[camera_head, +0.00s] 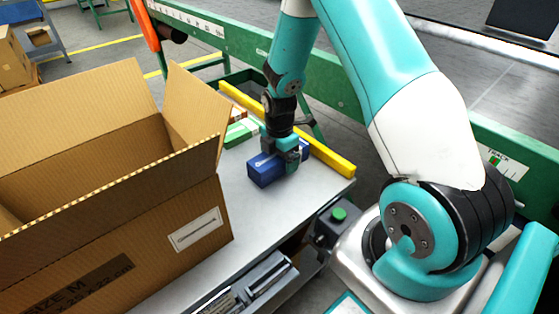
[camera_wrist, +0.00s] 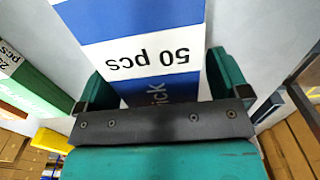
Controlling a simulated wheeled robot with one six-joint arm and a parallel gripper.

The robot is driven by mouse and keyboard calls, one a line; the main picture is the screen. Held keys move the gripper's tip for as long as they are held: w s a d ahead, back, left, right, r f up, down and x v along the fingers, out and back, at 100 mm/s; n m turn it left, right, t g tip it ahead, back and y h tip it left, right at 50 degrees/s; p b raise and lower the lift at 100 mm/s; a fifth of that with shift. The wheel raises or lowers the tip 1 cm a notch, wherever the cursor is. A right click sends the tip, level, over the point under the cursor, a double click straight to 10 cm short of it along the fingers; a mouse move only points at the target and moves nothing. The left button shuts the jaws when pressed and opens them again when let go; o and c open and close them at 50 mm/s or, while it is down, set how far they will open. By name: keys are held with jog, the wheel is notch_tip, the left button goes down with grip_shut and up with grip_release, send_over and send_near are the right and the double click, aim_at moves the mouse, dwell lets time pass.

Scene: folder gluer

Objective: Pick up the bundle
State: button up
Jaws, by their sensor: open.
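The blue bundle (camera_head: 263,172) lies on the grey table, right of the large carton. In the wrist view the bundle (camera_wrist: 140,22) is blue with a white band printed "50 pcs". My gripper (camera_head: 288,158) is over the bundle's right part, pointing down. In the wrist view its two teal fingers (camera_wrist: 160,82) stand apart, one on each side of the bundle. The fingers look open; whether either touches the bundle's sides I cannot tell. Part of the bundle is hidden behind the gripper.
A large open carton (camera_head: 200,190) fills the table's left side. A green and white bundle (camera_head: 238,133) lies behind the blue one. A yellow rail (camera_head: 320,152) borders the table's back right edge. A green machine frame (camera_head: 225,38) runs behind.

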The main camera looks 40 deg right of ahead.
jog(key=c, duration=1.2)
jog(key=shift+r, duration=0.15)
